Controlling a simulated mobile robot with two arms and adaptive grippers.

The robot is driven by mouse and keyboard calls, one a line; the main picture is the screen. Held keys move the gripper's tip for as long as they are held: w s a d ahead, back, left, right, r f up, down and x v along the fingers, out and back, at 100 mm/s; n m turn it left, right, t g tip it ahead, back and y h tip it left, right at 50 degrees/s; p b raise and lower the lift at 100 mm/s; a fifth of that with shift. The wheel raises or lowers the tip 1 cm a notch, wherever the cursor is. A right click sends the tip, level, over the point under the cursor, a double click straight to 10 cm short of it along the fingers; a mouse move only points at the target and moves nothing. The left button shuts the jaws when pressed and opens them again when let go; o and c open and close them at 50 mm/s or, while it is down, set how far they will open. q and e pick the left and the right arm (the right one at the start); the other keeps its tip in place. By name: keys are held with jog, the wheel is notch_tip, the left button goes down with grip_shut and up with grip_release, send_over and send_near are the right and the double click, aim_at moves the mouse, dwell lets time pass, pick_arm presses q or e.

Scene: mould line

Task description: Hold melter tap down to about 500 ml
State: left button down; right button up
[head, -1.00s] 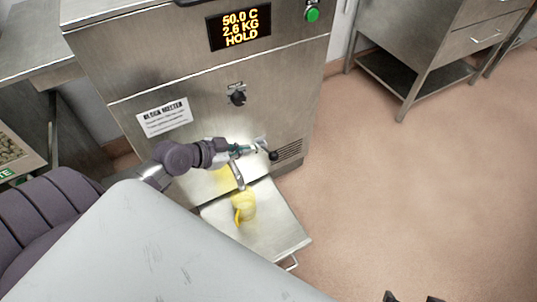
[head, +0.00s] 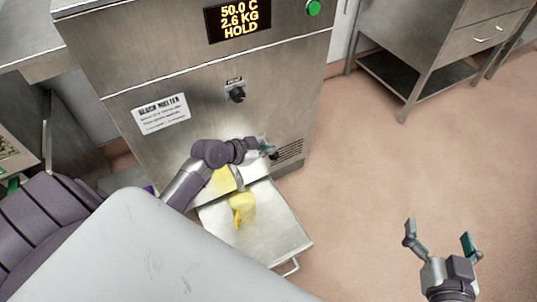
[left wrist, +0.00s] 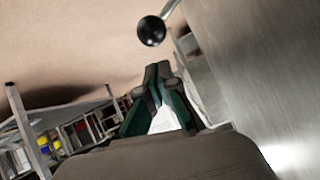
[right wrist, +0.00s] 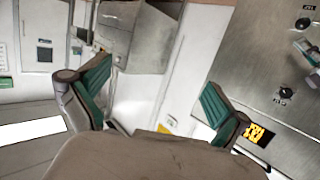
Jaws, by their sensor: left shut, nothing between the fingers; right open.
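The steel block melter (head: 200,90) stands ahead, its display (head: 239,17) reading 50.0 C, 2.6 KG, HOLD. A yellow jug (head: 243,208) stands on the pull-out tray (head: 275,235) under the tap spout (head: 238,178). I cannot see its fill level. My left gripper (head: 270,152) is at the tap, hiding much of it. In the left wrist view, the left gripper (left wrist: 158,75) is shut and empty, its tips just short of the tap lever's black ball knob (left wrist: 151,30). My right gripper (head: 440,238) is open and empty over the floor, away from the melter.
A black dial (head: 236,92) and a green button (head: 313,8) are on the melter front. A steel drawer cabinet (head: 425,45) stands at the back right. The floor (head: 390,170) right of the melter is clear. A steel bench (head: 25,40) is at the left.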

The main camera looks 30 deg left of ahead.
aim_at(277, 158)
pick_arm(q)
jog(key=shift+w+a+f+b, duration=0.1)
jog(key=shift+w+f+b, duration=0.1)
jog(key=shift+f, duration=0.4)
jog(key=shift+w+f+b, duration=0.15)
jog(key=shift+f+b, duration=0.05)
jog(key=shift+f, duration=0.35)
pick_arm(e)
jog(key=shift+w+a+r+t+y, duration=0.2)
jog(key=shift+r+t, duration=0.3)
jog(key=shift+r, duration=0.3)
jog(key=shift+w+a+r+t+y, duration=0.2)
jog(key=shift+r+t, duration=0.3)
jog(key=shift+r, duration=0.3)
jog(key=shift+w+a+r+t+y, duration=0.1)
jog(key=shift+r+t+y, duration=0.1)
jog(key=shift+r+t, duration=0.45)
pick_arm(q)
jog(key=shift+s+f, duration=0.1)
pick_arm(e)
jog(key=shift+r, duration=0.15)
